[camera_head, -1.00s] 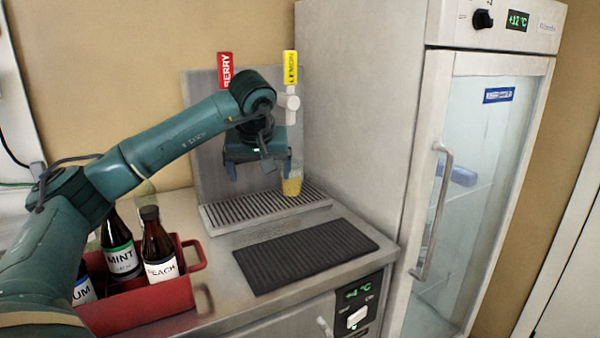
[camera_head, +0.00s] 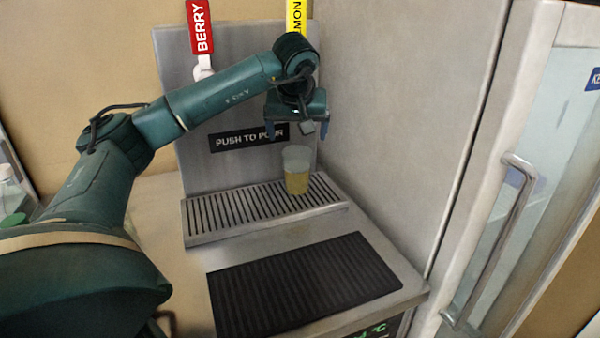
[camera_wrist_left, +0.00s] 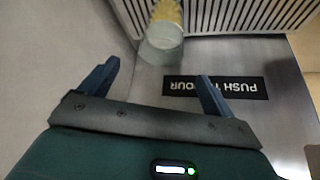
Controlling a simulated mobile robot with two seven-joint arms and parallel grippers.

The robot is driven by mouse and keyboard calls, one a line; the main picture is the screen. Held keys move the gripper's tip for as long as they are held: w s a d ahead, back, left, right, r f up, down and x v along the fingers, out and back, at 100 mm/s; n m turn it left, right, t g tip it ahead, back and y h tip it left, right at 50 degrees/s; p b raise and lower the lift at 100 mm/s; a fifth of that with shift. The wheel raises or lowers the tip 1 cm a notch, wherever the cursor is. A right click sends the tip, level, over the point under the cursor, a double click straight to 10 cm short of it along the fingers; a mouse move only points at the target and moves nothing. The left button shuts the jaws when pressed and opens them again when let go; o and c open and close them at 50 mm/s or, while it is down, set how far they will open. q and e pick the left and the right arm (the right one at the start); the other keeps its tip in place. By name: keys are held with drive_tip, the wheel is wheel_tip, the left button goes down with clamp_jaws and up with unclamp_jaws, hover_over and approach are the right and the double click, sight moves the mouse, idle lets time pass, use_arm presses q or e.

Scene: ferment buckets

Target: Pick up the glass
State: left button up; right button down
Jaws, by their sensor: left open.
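The glass (camera_head: 297,178) is clear and partly filled with yellow liquid. It stands upright on the slatted drip tray (camera_head: 190,238), under the yellow lemon tap handle (camera_head: 296,16). My left gripper (camera_head: 297,130) is open and empty, just above the glass, fingers pointing down, not touching it. In the left wrist view the glass (camera_wrist_left: 161,38) lies beyond the open fingertips (camera_wrist_left: 157,70), roughly between their lines. My right gripper is not in view.
A red berry tap handle (camera_head: 200,26) is left of the lemon one, above a "PUSH TO POUR" label (camera_head: 235,138) on the back panel. A black ribbed mat (camera_head: 305,285) lies empty in front of the tray. A fridge (camera_head: 400,110) stands close on the right.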

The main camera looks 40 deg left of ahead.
sight(297, 156)
use_arm(q)
drive_tip(key=x, duration=1)
drive_tip(key=shift+s+f, duration=0.15)
drive_tip(key=shift+f, duration=0.1)
drive_tip(key=shift+c, duration=0.4)
drive_tip(key=c, duration=1.2)
drive_tip(key=shift+r, duration=0.15)
drive_tip(key=shift+c, duration=0.9)
